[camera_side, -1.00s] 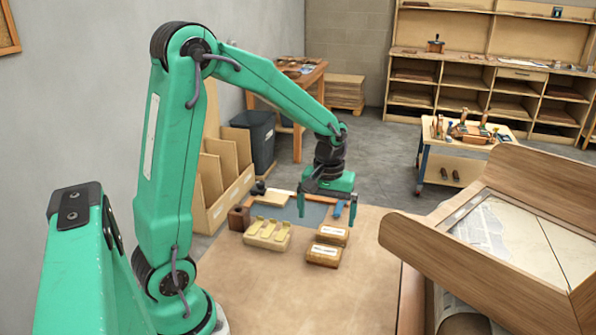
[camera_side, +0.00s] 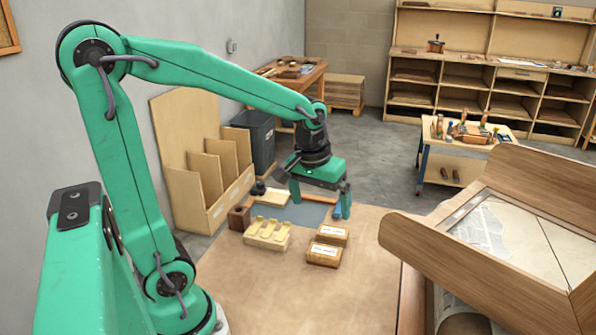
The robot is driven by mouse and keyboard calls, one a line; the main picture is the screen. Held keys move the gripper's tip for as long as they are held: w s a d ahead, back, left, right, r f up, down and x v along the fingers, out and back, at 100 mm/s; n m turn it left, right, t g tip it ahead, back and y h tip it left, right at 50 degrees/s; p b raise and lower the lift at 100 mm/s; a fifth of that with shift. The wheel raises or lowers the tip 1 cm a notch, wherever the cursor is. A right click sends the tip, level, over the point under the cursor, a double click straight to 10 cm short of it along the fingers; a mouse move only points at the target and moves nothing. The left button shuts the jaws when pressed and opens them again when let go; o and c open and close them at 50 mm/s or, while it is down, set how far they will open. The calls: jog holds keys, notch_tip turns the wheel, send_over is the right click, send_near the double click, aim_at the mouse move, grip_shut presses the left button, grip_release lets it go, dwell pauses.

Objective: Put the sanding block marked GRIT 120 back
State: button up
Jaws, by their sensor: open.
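Two wooden sanding blocks with white labels lie on the workbench, a nearer block (camera_side: 323,255) and a farther block (camera_side: 332,234). The label print is too small to read, so I cannot tell which is GRIT 120. A pale wooden holder (camera_side: 267,234) with several raised shapes on top stands to their left. My gripper (camera_side: 319,206) is open and empty, above the far part of the bench, behind the blocks and apart from them. Its two fingers point down over a blue-grey mat (camera_side: 303,213).
A small dark brown block (camera_side: 239,218) stands left of the holder. A blue item (camera_side: 337,212) lies near my right finger. A slotted wooden rack (camera_side: 212,185) stands at the left. A large wooden form (camera_side: 480,250) fills the right. The bench front (camera_side: 300,300) is clear.

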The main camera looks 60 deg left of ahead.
jog(key=s+d+r+m+t, duration=0.1)
jog(key=s+d+r+m, duration=0.1)
jog(key=s, duration=0.3)
jog(key=s+d+r+m+t, duration=0.2)
jog(key=s+r+m, duration=0.1)
jog(key=s, duration=0.2)
jog(key=shift+d+r+m+t, duration=0.2)
jog(key=shift+d+m+t, duration=0.1)
jog(key=shift+d+m, duration=0.1)
